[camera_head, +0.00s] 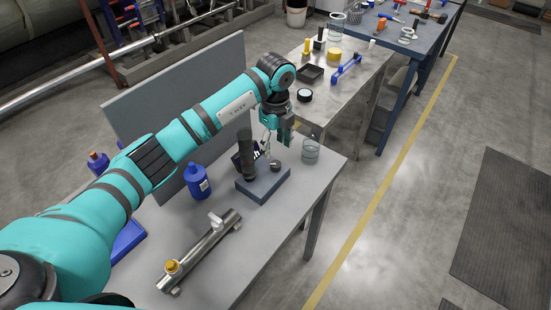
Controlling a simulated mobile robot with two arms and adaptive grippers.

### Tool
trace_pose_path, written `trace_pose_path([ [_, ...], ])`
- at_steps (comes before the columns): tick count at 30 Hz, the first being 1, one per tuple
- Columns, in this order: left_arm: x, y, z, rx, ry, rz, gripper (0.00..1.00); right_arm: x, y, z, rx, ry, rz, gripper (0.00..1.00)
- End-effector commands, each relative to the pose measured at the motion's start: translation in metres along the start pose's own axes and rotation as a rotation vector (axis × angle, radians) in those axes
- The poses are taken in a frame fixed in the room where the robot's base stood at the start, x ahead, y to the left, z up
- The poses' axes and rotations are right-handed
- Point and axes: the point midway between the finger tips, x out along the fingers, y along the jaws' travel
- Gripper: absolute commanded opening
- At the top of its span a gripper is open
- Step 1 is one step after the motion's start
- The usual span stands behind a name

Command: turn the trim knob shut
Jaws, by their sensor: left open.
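My left gripper (277,138) is open, pointing down over a blue block (263,184) on the grey table. A tall dark cylinder (246,155) and a small round grey knob-like part (275,165) stand on the block. The fingers are close above the small part; I cannot tell whether they touch it. A metal pipe fitting (203,250) lies nearer on the table, with a yellow knob (172,267) at one end and a pale handle (215,222) near the other. Which of these is the trim knob is not clear. My right gripper is not in view.
A grey upright panel (180,100) runs behind. Another table (330,98) with tools is beyond. The floor at right is clear.

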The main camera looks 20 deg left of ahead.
Motion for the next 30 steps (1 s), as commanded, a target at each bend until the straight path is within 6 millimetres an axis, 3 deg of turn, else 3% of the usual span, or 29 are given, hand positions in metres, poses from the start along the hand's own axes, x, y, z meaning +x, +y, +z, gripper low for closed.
trace_pose_path([
  [4, 0.031, 0.001, -0.001, 0.000, 0.002, 0.004, 0.53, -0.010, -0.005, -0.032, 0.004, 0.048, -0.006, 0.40],
  [8, 0.054, 0.001, -0.001, 0.000, 0.001, 0.003, 0.53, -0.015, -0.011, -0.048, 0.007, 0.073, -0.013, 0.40],
  [15, 0.077, 0.000, -0.001, 0.000, 0.000, 0.000, 0.53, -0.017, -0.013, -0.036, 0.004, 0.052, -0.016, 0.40],
  [24, 0.080, 0.000, -0.001, 0.001, 0.000, 0.000, 0.53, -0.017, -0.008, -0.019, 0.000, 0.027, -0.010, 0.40],
  [30, 0.079, 0.000, 0.000, 0.001, 0.000, -0.001, 0.28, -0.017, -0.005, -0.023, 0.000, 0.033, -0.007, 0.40],
])
